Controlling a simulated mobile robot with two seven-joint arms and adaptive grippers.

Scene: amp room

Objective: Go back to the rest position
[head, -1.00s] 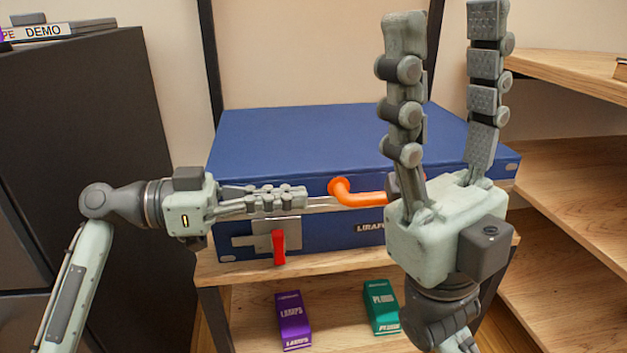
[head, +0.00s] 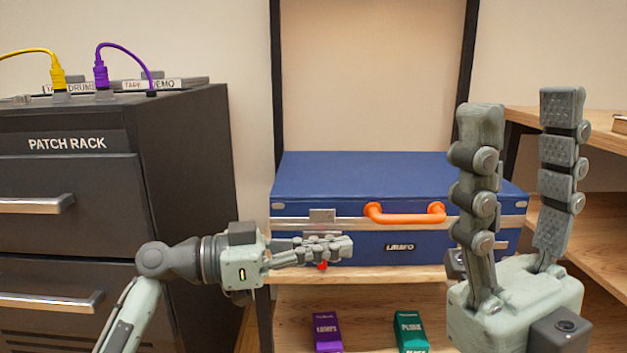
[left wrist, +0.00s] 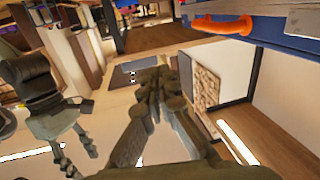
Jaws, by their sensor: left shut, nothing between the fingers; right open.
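My left gripper (head: 345,247) is shut and empty. In the head view it lies level in front of the blue case (head: 390,172), over its left latch. Its fingers also fill the middle of the left wrist view (left wrist: 150,85). My right gripper (head: 520,105) is open and empty, fingers pointing up, at the right of the head view. It hides part of the case's right side. The case is closed on a wooden shelf, with an orange handle (head: 405,218) on its front.
A dark patch rack (head: 190,150) with drawers stands at the left, with a yellow cable (head: 57,75) and a purple cable (head: 101,70) on top. Purple (head: 326,332) and teal (head: 411,333) boxes stand on the lower shelf. Wooden shelves (head: 590,200) are at the right.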

